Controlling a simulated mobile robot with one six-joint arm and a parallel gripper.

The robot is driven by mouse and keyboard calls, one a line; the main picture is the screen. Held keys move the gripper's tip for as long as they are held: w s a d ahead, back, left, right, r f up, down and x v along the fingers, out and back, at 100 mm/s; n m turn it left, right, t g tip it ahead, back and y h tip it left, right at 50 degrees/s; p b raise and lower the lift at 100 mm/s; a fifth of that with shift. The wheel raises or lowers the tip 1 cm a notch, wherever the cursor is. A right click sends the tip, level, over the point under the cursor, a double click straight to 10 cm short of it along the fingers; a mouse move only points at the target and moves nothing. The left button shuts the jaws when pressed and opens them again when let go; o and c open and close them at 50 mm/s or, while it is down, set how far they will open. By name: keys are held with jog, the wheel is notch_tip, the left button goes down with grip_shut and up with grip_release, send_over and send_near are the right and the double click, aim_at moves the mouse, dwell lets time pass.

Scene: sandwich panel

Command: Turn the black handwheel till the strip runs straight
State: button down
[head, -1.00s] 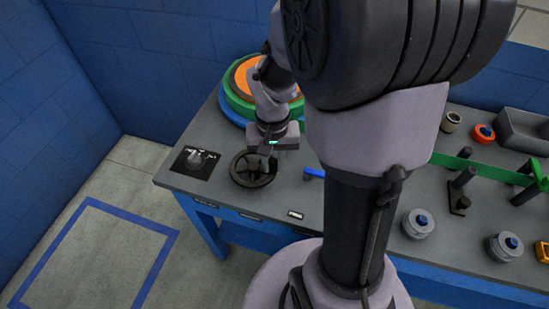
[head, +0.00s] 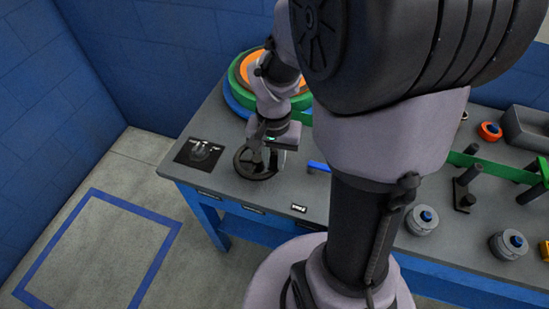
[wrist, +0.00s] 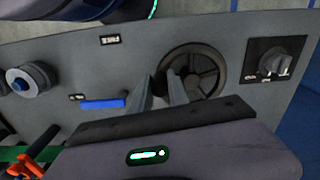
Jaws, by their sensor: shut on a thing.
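The black handwheel (head: 256,178) lies flat at the left front of the grey bench. Its spokes and rim also show in the wrist view (wrist: 222,62). My gripper (head: 264,165) points down at it from the back, its fingers over the wheel. In the wrist view, my gripper (wrist: 161,78) has one finger on each side of the wheel's left rim, shut on it. The green strip (head: 495,170) runs past dark upright posts at the right of the bench. My arm hides its middle stretch, so I cannot tell whether it runs straight.
A black panel with a rotary knob (head: 200,150) is left of the wheel. A blue bar (wrist: 103,104) lies on its other side. A green and orange reel (head: 240,78) stands behind. Grey knobs with blue centres (head: 422,221) are at the right. Floor left of the bench is clear.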

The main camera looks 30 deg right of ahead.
jog(key=c, duration=1.3)
grip_release()
notch_tip(320, 180, up, 17)
jog(key=p, duration=0.8)
jog(key=shift+r, duration=0.2)
jog(key=s+a+r+n+t, duration=0.1)
jog(key=s+a+t, duration=0.1)
jog(key=a, duration=0.2)
jog(key=s+a+r+n+t+y+b, duration=0.1)
jog(key=s+a+r+n+t, duration=0.1)
jog(key=a, duration=0.3)
jog(key=s+a+r+n+t+y+b, duration=0.1)
jog(key=s+a, duration=0.3)
jog(key=shift+s+a+r+n+t, duration=0.15)
jog(key=shift+a+r+n+t, duration=0.15)
jog(key=shift+t, duration=0.1)
